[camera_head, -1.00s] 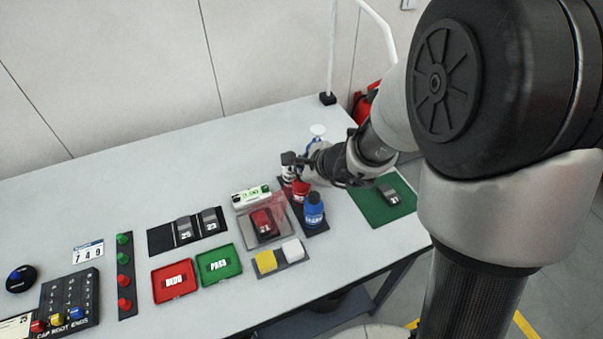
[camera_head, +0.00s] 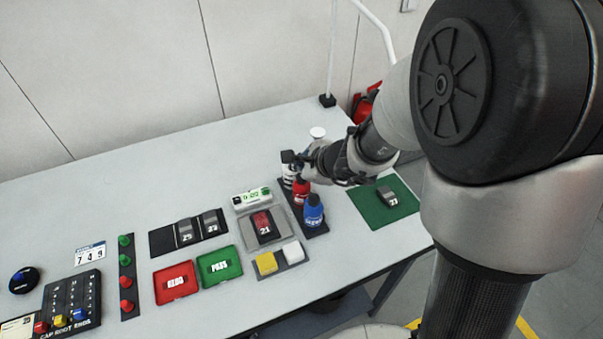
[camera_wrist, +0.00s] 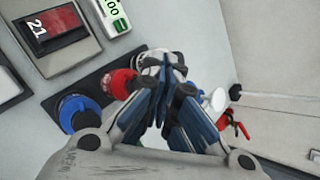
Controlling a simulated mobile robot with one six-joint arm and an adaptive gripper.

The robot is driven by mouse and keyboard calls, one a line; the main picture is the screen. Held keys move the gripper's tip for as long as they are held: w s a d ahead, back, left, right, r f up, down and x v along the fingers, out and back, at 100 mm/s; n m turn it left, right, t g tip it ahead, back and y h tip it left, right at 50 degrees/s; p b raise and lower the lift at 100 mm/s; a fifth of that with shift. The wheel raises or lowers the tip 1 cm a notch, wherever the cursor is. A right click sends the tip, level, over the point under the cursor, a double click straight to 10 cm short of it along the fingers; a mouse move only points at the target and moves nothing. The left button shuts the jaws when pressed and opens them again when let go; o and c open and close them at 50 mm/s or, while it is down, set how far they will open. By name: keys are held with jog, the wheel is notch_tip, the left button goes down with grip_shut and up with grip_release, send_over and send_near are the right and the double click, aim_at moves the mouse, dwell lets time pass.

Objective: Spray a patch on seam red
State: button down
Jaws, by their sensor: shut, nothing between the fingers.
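A block marked 21 (camera_head: 263,225) sits on a grey plate (camera_head: 275,239); its top is red. It also shows in the wrist view (camera_wrist: 52,28), with red covering its face. A red bottle (camera_head: 301,192) stands upright on a dark strip between a white bottle (camera_head: 288,176) and a blue bottle (camera_head: 313,211). My gripper (camera_head: 291,160) is shut and empty above the strip, by the white and red bottles. In the wrist view its fingers (camera_wrist: 165,82) overlap the white bottle and partly hide it; I cannot tell whether they touch it.
A small display box (camera_head: 252,196) lies behind the plate. Yellow and white blocks (camera_head: 280,256) lie in front. Red (camera_head: 176,296) and green (camera_head: 230,280) trays are to the left. A dark rack (camera_head: 160,241) holds two blocks. Another block (camera_head: 387,196) lies on a green mat (camera_head: 400,212).

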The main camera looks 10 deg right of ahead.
notch_tip(320, 180, up, 5)
jog(key=p, duration=0.4)
jog(key=shift+r, duration=0.1)
dwell(0.3)
dwell(1.6)
